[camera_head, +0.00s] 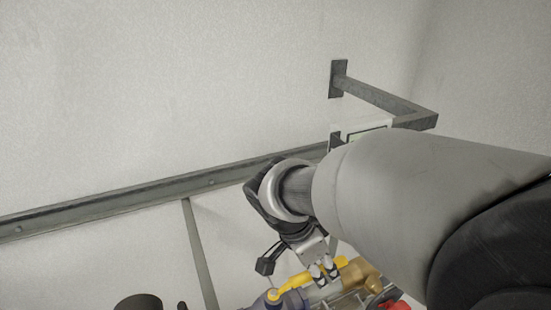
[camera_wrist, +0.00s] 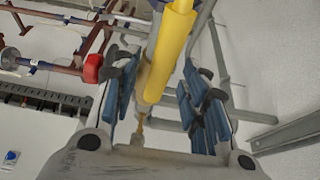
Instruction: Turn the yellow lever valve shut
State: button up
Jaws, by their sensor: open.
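The yellow lever (camera_head: 293,284) is at the bottom of the head view, running from a round pivot at lower left up to the right. It also shows in the wrist view (camera_wrist: 174,50) as a thick yellow bar running from the top edge down between my fingers. My gripper (camera_head: 323,272) points down at the lever, and its fingers overlap the lever's right part in the head view. In the wrist view, my gripper (camera_wrist: 166,88) is open, with blue-padded fingers to either side of the lever. I cannot tell whether either finger touches it. The valve body is largely hidden.
A brass fitting (camera_head: 361,273) and a red part (camera_head: 391,299) lie right of the lever. The wrist view shows a red handwheel (camera_wrist: 92,68) and pipes at left. A grey rail (camera_head: 110,197) crosses the wall, and a bracket (camera_head: 385,97) juts out above my arm.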

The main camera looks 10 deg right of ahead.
jog(key=shift+c, duration=0.6)
grip_shut()
